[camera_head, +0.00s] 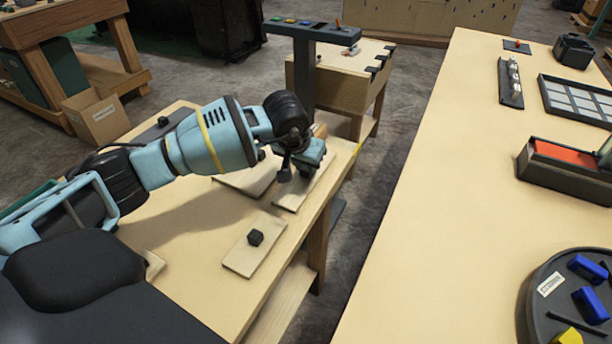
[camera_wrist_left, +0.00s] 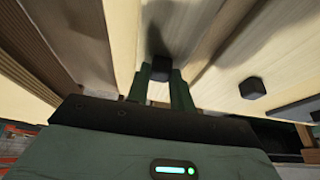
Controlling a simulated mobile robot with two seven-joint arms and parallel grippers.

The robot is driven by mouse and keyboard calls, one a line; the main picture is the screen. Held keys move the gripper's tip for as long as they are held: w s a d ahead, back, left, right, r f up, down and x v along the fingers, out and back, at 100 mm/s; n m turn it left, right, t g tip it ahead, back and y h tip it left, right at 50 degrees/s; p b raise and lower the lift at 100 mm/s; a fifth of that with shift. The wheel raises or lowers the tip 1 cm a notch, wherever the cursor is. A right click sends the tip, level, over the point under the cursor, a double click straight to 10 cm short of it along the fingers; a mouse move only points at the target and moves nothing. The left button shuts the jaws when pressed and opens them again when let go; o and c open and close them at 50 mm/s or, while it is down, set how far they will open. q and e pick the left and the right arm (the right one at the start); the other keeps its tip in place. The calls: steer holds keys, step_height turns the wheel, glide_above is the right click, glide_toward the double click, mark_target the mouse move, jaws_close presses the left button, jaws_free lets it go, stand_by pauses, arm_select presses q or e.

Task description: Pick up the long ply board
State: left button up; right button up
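A long, narrow ply board (camera_head: 291,199) lies at the right edge of the left bench, partly hidden by my gripper. My left gripper (camera_head: 300,170) is low over it, pointing down. In the left wrist view, the two fingertips (camera_wrist_left: 160,78) stand on either side of a black knob (camera_wrist_left: 161,67) on a board (camera_wrist_left: 122,35). The knob fills the gap between the tips; I cannot tell whether they press on it. The board looks flat on the bench. My right gripper is not in view.
A shorter board with a black knob (camera_head: 255,238) lies nearer on the bench (camera_head: 190,270). Another board (camera_head: 240,181) lies just left of the gripper. A grey console post (camera_head: 304,75) stands behind. The right table (camera_head: 430,200) holds trays, beyond a floor gap.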

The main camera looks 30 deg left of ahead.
mark_target(305, 169)
arm_select(q)
jaws_close()
step_height(305, 169, up, 10)
stand_by(0.4)
